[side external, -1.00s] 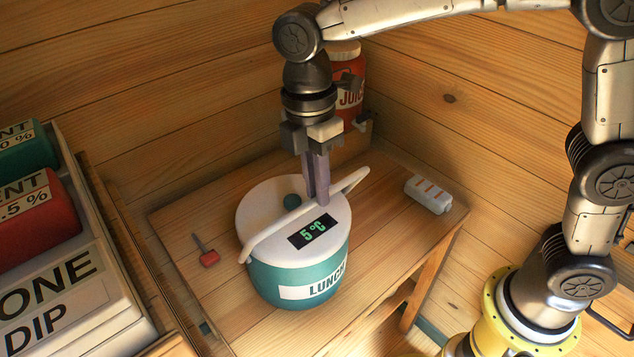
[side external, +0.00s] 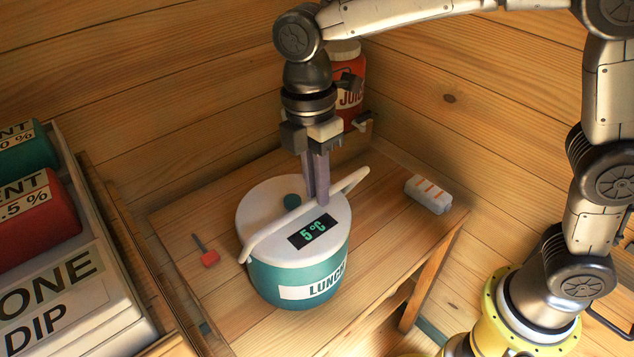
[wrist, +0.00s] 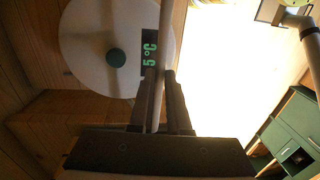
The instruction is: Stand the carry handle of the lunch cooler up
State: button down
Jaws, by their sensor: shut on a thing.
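The lunch cooler (side external: 272,281) is a round teal tub with a white lid and a "5 °C" display, standing on the wooden table. My gripper (side external: 318,200) points down over the lid's right side, shut on the handle. In the wrist view the fingers of my gripper (wrist: 160,100) sit on either side of the handle (wrist: 166,50), beside the lid (wrist: 85,45).
A red juice jar (side external: 354,97) with a tap stands behind my gripper. A white block with orange marks (side external: 428,194) lies at the table's right, and a small red-ended tool (side external: 209,258) at its left. A crate of labelled containers (side external: 98,268) stands at far left.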

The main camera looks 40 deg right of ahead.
jog(key=shift+w, duration=0.15)
jog(key=shift+g, duration=0.7)
jog(key=w, duration=0.2)
jog(key=w+r, duration=0.1)
jog(key=w, duration=0.2)
jog(key=shift+w+r, duration=0.1)
jog(key=shift+w, duration=1.15)
jog(key=shift+w+f, duration=0.2)
jog(key=shift+f, duration=0.05)
jog(key=shift+d, duration=0.1)
jog(key=c, duration=0.9)
grip_release()
jog(key=shift+o, duration=0.2)
jog(key=shift+r, duration=0.25)
